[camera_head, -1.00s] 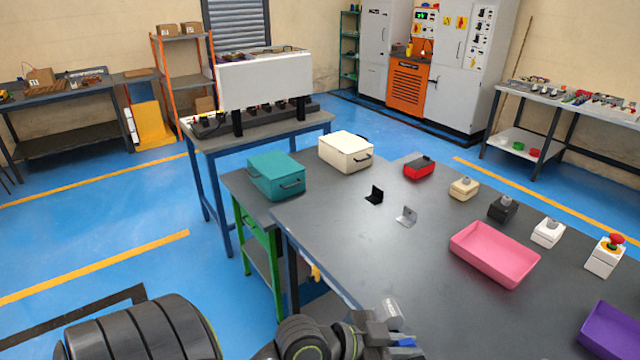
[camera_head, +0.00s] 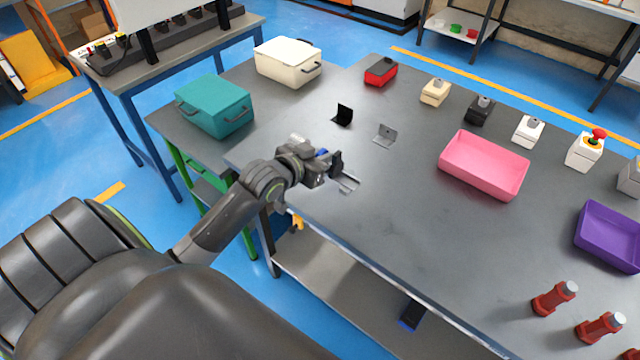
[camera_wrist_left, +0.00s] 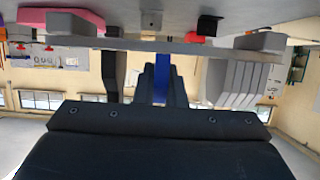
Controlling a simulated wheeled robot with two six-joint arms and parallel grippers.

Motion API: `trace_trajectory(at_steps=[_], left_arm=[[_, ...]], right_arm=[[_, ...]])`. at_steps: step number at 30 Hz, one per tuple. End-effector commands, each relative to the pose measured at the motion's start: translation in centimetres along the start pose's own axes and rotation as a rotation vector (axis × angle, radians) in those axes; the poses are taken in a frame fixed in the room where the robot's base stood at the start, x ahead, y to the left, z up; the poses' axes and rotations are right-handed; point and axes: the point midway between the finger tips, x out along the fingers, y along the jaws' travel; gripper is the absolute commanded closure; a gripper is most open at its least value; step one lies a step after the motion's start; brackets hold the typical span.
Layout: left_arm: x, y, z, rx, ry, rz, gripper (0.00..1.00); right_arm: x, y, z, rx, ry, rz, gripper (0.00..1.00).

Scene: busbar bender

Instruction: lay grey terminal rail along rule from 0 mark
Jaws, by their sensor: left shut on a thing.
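My left gripper (camera_head: 341,167) is over the near left part of the grey worktable (camera_head: 390,215). In the left wrist view the closed fingers (camera_wrist_left: 161,78) meet a long grey band, and I cannot tell whether that band is the rail. I cannot make out the rule or its 0 mark. My right gripper is not in view.
A black bracket (camera_head: 343,115) and a grey bracket (camera_head: 384,134) stand just beyond the gripper. A pink tray (camera_head: 484,167) is to the right, a purple tray (camera_head: 612,234) farther right. A teal box (camera_head: 214,106) and cream box (camera_head: 288,61) stand at the left.

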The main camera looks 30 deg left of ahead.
Motion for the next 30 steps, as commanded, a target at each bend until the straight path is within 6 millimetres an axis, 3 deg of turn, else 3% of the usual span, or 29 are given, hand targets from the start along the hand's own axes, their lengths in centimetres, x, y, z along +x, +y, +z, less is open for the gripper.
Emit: trace_trajectory(at_steps=[3,16,28,29,30], left_arm=[[0.9,0.1,2.3,-0.005,-0.004,0.000,1.00],[2.8,0.1,7.1,-0.001,-0.003,0.001,1.00],[3.1,0.1,7.7,0.001,0.000,0.001,1.00],[3.1,0.1,7.8,0.000,-0.002,0.001,0.89],[3.1,0.1,7.8,0.000,-0.002,0.001,0.83]], right_arm=[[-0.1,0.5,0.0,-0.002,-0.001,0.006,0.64],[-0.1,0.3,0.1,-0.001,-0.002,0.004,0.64],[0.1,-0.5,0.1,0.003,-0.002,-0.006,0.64],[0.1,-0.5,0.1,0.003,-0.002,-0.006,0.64],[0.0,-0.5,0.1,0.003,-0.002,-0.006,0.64]])
